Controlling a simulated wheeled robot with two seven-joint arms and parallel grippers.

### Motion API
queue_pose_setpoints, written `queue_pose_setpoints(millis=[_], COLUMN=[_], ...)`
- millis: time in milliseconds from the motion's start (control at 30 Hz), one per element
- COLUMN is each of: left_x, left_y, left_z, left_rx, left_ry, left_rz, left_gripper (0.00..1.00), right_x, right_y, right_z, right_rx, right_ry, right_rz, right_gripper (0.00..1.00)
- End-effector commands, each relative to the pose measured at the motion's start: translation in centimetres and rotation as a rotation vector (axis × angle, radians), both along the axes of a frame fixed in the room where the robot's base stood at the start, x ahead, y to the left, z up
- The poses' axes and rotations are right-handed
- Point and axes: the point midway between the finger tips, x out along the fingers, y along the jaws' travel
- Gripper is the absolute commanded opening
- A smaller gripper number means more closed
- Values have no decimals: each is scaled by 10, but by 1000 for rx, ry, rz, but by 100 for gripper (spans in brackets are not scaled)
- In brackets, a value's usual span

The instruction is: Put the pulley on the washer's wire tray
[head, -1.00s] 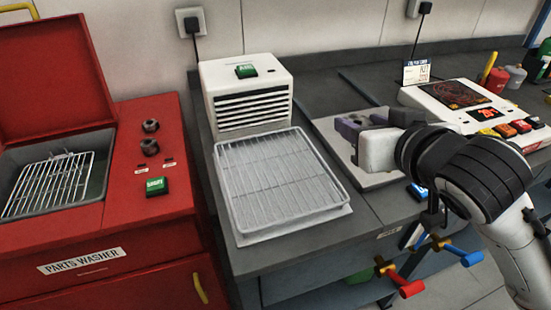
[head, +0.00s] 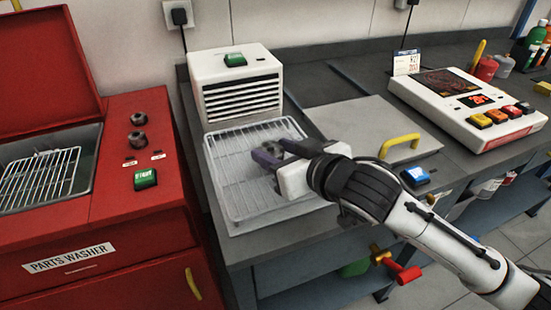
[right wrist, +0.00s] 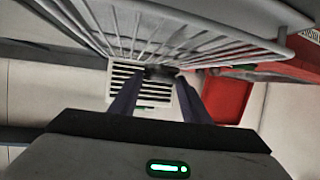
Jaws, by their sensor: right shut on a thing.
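The washer's wire tray (head: 42,178) lies in the open basin of the red parts washer at the left in the head view. It looks empty where I see it. My right gripper (head: 268,154) is over the separate wire rack on the bench, right of the washer. Its purple fingers are shut on a small dark thing, likely the pulley (right wrist: 160,72), which shows between the fingertips in the right wrist view. The fingers hide most of it in the head view. My left gripper is not in view.
The bench wire rack (head: 222,190) stands before a white vented unit (head: 236,88). A grey lid with a yellow handle (head: 400,142) is right of it. The washer's red lid (head: 38,62) stands open; its top has knobs and a green button (head: 145,179).

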Motion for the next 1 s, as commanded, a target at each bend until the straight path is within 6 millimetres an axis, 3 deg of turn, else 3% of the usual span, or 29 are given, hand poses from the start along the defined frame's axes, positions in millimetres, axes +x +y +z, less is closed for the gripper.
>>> queue_pose_setpoints(millis=[100, 467, 500, 600, 1000], left_x=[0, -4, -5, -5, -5], left_y=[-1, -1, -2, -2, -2], left_z=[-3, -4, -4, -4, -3], left_rx=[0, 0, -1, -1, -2], left_ry=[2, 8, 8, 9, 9], left_rz=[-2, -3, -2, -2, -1], left_gripper=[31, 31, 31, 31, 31], right_x=[0, 0, 0, 0, -3], right_y=[0, 0, 0, 0, -2], right_z=[-16, -19, -21, -21, -16], right_rx=[0, 1, -1, -1, 0], right_ry=[-2, -4, -1, -1, 0], right_rz=[0, 0, -1, -1, 0], right_gripper=[9, 9, 44, 61, 61])
